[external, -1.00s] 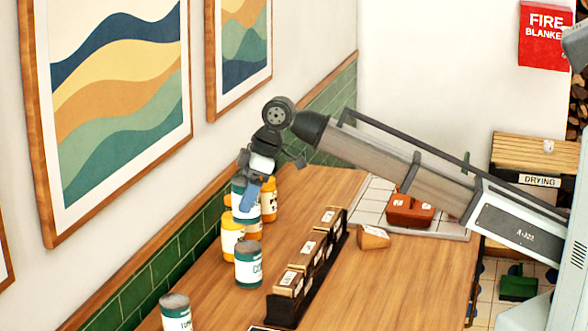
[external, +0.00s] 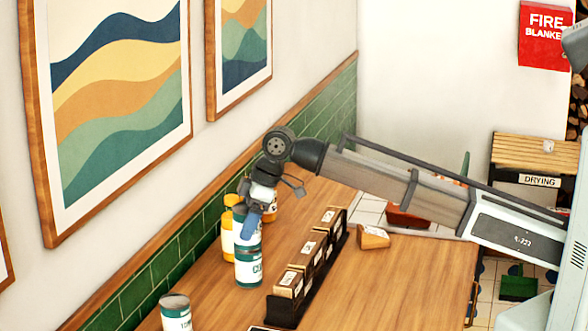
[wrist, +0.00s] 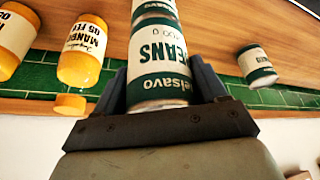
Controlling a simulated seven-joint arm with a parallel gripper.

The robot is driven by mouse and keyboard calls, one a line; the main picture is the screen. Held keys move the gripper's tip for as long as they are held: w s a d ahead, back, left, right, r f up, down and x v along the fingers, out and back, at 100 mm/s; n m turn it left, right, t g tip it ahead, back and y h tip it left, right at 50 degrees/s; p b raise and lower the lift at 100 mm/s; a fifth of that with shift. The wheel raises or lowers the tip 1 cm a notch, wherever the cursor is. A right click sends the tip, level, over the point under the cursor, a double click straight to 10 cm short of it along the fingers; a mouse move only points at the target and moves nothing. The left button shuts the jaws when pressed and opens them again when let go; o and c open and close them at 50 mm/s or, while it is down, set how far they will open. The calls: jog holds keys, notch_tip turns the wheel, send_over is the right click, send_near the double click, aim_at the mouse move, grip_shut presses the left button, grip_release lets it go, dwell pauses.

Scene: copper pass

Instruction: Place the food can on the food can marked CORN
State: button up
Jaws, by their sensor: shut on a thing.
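My gripper (external: 249,212) is shut on a green-and-white food can (external: 246,237), whose label reads BEANS in the wrist view (wrist: 165,55). Its blue fingers (wrist: 161,70) clasp the can on both sides. The held can is upright directly over another green-and-white can (external: 249,270) on the counter, whose label is partly readable and starts with C. In the wrist view, part of that lower can (wrist: 153,9) shows beyond the held can, in line with it. The two look touching or nearly so; I cannot tell which.
Yellow jars (external: 229,238) stand close behind and left, by the green tiled wall; two show in the wrist view (wrist: 82,50). Another green-and-white can (external: 175,314) stands at the front left. A dark rack of labelled boxes (external: 307,262) stands just right.

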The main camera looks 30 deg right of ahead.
jog(key=o, duration=1.4)
jog(key=v, duration=1.2)
jog(key=shift+r, duration=0.2)
